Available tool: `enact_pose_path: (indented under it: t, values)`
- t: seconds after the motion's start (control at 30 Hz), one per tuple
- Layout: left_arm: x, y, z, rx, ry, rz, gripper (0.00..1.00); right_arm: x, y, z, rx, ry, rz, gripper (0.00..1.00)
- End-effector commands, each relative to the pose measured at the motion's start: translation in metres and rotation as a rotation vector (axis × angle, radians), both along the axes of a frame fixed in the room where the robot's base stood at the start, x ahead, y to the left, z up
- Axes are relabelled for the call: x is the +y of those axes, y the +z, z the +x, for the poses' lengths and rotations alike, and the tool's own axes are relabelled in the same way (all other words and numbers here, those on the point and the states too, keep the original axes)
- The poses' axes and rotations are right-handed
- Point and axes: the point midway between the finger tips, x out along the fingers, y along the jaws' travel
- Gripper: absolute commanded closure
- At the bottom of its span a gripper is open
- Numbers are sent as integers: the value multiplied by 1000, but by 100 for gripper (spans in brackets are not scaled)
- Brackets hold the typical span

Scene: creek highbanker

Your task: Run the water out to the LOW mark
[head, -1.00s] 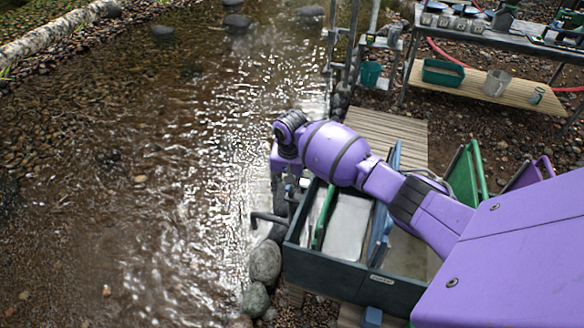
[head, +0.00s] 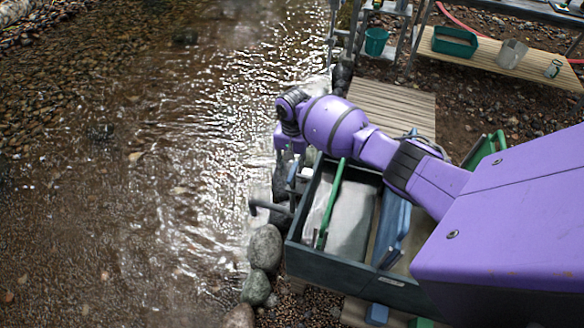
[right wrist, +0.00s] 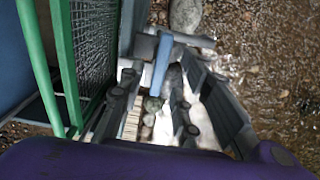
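A dark grey-green tub (head: 335,272) stands at the creek's edge in the head view. A pale grey surface shows inside it, beside a green frame (head: 331,205) and a blue board (head: 392,232). I cannot make out a LOW mark. A grey outlet pipe (head: 268,208) sticks out of the tub's left side, towards the creek. A blue lever (head: 292,176) stands above it. In the right wrist view the lever (right wrist: 162,62) lies between the spread fingers of my right gripper (right wrist: 172,105), apparently untouched. In the head view my wrist mostly hides this gripper. My left gripper is out of view.
Round stones (head: 264,248) line the creek beside the tub. A slatted wooden platform (head: 395,108) lies behind it. At the upper right, a low plank shelf (head: 490,68) holds a green bin (head: 454,42). The tub's mesh screen (right wrist: 88,40) is close to my right gripper.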

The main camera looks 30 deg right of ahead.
Motion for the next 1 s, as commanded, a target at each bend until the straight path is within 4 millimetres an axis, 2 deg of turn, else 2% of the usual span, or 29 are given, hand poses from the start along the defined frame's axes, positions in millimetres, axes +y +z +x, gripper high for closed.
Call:
enact_pose_path:
  t: [0.03, 0.2, 0.5, 0.77, 1.0]
  values:
    - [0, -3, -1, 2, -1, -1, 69, 0, -9, -1, 4, -1, -1, 69]
    - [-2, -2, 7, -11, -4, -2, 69, 0, -23, 0, 1, 0, 0, 69]
    - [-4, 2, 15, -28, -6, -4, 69, 0, -25, 1, -1, 1, 0, 69]
    - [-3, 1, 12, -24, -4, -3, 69, 0, -25, 1, -1, 1, 0, 100]
    - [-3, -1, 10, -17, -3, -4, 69, 0, -24, 0, -1, 6, 0, 100]
